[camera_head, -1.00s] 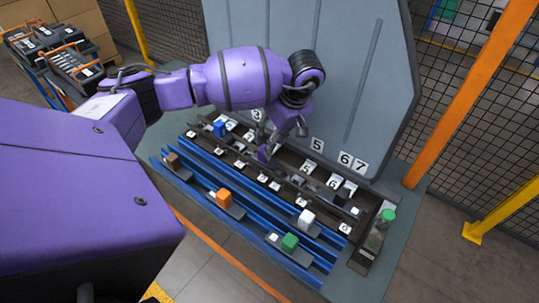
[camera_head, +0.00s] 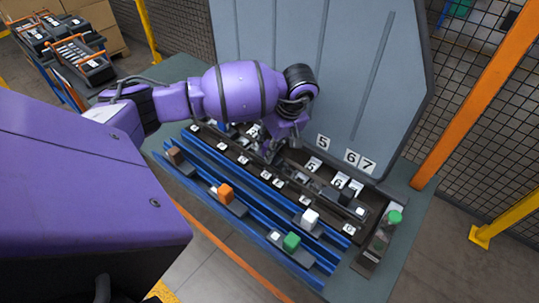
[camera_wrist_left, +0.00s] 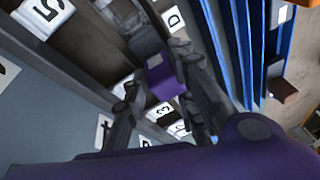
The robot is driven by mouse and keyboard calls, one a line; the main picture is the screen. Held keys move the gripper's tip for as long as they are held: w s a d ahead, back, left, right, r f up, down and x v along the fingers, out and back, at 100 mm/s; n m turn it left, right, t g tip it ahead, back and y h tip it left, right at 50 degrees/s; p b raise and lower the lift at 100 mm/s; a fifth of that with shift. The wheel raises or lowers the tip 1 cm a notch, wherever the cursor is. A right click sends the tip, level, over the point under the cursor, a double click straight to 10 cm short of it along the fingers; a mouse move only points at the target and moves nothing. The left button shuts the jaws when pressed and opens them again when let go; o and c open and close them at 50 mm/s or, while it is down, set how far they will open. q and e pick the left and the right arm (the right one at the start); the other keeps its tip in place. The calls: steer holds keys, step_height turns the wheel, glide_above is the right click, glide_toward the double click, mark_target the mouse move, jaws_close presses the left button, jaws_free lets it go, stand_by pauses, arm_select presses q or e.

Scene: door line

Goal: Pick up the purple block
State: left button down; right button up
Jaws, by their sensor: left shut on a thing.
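The purple block (camera_wrist_left: 166,80) shows in the left wrist view between the two fingers of my left gripper (camera_wrist_left: 163,90), which is shut on it. In the head view my left gripper (camera_head: 272,153) points down over the back part of the dark rack. The purple block cannot be made out there, as the wrist and fingers cover that spot. Whether the block still touches the rack is hard to tell. My right gripper is not in view.
Blue rails (camera_head: 190,178) at the front carry a brown block (camera_head: 175,154), an orange block (camera_head: 226,192), a white block (camera_head: 309,217) and a green block (camera_head: 291,241). A grey panel (camera_head: 350,90) rises behind.

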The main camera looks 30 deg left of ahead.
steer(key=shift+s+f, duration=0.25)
arm_select(q)
steer(key=shift+r, duration=0.1)
